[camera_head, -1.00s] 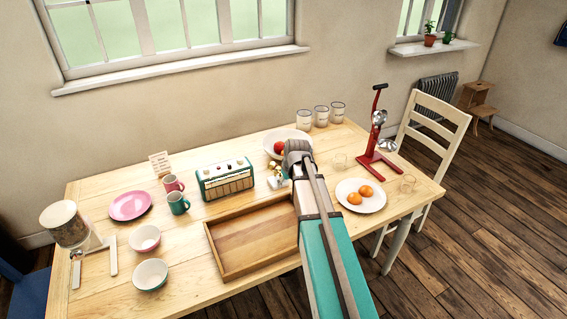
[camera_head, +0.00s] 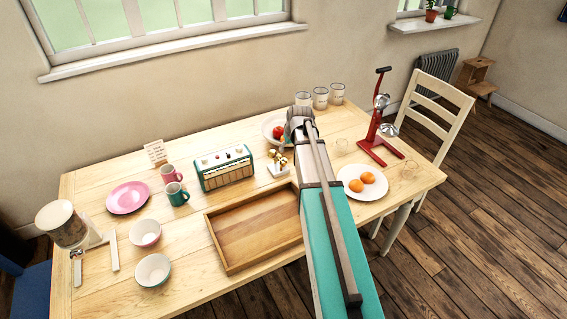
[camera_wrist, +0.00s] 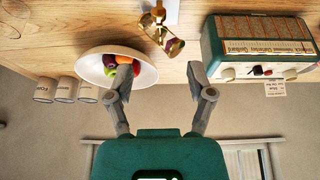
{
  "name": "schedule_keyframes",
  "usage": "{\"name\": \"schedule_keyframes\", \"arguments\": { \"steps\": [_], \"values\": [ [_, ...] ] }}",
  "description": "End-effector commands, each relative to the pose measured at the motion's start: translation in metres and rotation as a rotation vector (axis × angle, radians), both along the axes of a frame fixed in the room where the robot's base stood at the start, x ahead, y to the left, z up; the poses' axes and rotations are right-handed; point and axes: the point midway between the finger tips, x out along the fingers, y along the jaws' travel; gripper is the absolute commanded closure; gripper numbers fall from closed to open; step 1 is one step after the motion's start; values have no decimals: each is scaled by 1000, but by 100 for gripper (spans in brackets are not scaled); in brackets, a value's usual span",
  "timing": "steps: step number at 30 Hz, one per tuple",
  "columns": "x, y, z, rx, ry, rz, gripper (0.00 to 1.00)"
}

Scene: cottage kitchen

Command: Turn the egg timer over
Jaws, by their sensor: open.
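A small brass piece with a purple-tinted part, on a white base, which I take to be the egg timer (camera_head: 278,161), stands on the table right of the green radio. It also shows in the wrist view (camera_wrist: 166,32), upside down near the top middle. My gripper (camera_wrist: 158,68) is open and empty, its two fingers wide apart in the wrist view. The egg timer appears beyond the gap between the fingers, apart from them. In the head view my arm's end hides the fingers.
The green radio (camera_head: 224,167) stands left of the timer. A white fruit bowl (camera_head: 269,127) and several tins (camera_head: 320,98) are behind. A wooden tray (camera_head: 222,250) lies in front. A plate of oranges (camera_head: 372,191) and a red juicer (camera_head: 378,130) stand right.

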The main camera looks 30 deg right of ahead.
Motion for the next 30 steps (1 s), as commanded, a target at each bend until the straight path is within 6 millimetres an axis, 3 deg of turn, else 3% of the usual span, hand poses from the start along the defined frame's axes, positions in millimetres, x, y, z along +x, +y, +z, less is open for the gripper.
{"name": "schedule_keyframes", "arguments": {
  "steps": [11, 30],
  "values": [
    [4, -3, -14, 0, 0, -4, 31],
    [23, -5, -62, -1, 0, -6, 31]
  ]
}}
